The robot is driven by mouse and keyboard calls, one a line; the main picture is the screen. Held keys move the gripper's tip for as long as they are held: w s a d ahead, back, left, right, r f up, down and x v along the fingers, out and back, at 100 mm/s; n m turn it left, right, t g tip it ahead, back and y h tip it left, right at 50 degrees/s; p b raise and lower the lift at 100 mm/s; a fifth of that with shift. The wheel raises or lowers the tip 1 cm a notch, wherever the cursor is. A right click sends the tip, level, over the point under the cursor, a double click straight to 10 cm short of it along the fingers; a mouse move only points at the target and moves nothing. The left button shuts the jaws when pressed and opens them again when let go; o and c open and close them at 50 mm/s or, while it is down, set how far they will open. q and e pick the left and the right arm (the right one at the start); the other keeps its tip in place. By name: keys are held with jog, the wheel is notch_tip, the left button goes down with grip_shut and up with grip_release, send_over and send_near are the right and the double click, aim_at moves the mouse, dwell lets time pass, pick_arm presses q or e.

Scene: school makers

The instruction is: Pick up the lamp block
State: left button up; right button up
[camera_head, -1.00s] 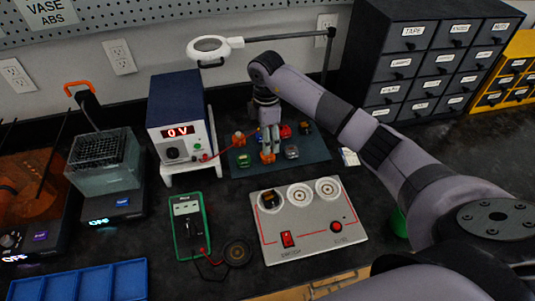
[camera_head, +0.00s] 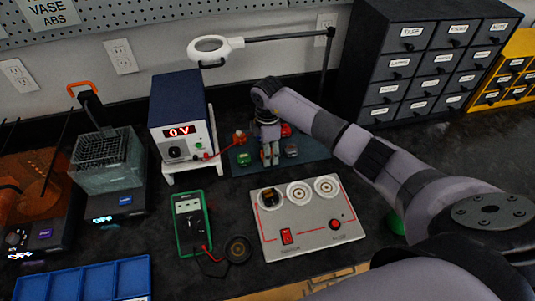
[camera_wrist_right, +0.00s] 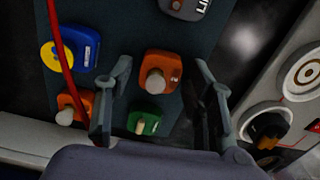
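My right gripper (camera_head: 270,157) points down over the dark blue mat among small blocks. In the right wrist view its two fingers (camera_wrist_right: 163,68) are open, one on each side of an orange block (camera_wrist_right: 160,74) with a pale round knob. I see no grip on it. A green block (camera_wrist_right: 145,123), a second orange block (camera_wrist_right: 74,106) by a red wire, a blue block with a yellow disc (camera_wrist_right: 72,49) and a grey block (camera_wrist_right: 186,6) lie around it. I cannot read which is labelled lamp. My left gripper is out of view.
A 0 V power supply (camera_head: 179,115) stands left of the mat (camera_head: 313,165). A grey panel (camera_head: 310,237) with round sockets and a green multimeter (camera_head: 192,222) lie in front. A magnifier arm (camera_head: 280,38) spans behind. Labelled drawers (camera_head: 417,60) stand at back right.

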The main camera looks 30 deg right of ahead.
jog(key=c, duration=0.9)
jog(key=shift+o, duration=0.2)
jog(key=shift+r, duration=0.15)
